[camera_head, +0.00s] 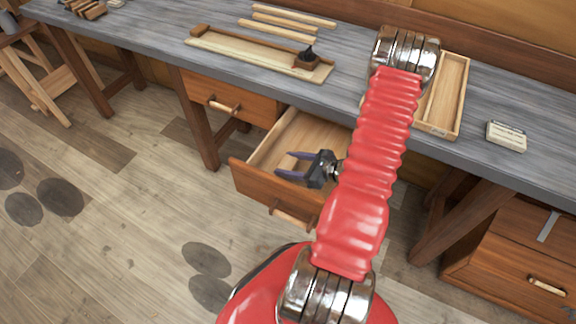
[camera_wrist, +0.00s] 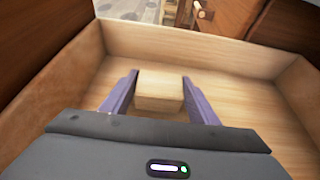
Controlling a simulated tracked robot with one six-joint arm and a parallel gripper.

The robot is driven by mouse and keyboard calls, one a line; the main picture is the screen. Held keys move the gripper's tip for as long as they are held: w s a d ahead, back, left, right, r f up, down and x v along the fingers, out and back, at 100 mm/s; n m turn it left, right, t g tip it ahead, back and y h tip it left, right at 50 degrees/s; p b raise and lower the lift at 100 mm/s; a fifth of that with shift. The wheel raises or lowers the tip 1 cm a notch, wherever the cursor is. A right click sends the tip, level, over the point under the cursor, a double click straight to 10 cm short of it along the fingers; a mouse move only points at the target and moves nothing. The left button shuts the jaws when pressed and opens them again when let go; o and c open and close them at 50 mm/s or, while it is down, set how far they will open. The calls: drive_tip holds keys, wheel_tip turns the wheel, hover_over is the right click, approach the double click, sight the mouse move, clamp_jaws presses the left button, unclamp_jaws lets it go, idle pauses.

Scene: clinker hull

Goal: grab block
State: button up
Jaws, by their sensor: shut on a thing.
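A pale wooden block (camera_wrist: 160,93) sits between the two purple fingers of my gripper (camera_wrist: 160,80) in the wrist view. The fingers lie along its left and right sides and are shut on it. In the head view my gripper (camera_head: 284,163) is over the open drawer (camera_head: 262,192), pointing left. I cannot make out the block in the head view. In the wrist view the drawer's pale inner wall (camera_wrist: 190,45) stands beyond the block.
The grey workbench (camera_head: 160,45) runs above the drawer. On it are a long tray (camera_head: 240,58) with a dark tool, wooden strips (camera_head: 290,18), an open wooden box (camera_head: 450,95) and a small pale item (camera_head: 507,135). A wooden cabinet (camera_head: 510,260) stands at lower right.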

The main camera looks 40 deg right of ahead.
sight(289, 164)
drive_tip(key=shift+r, duration=0.15)
drive_tip(key=shift+r, duration=4.9)
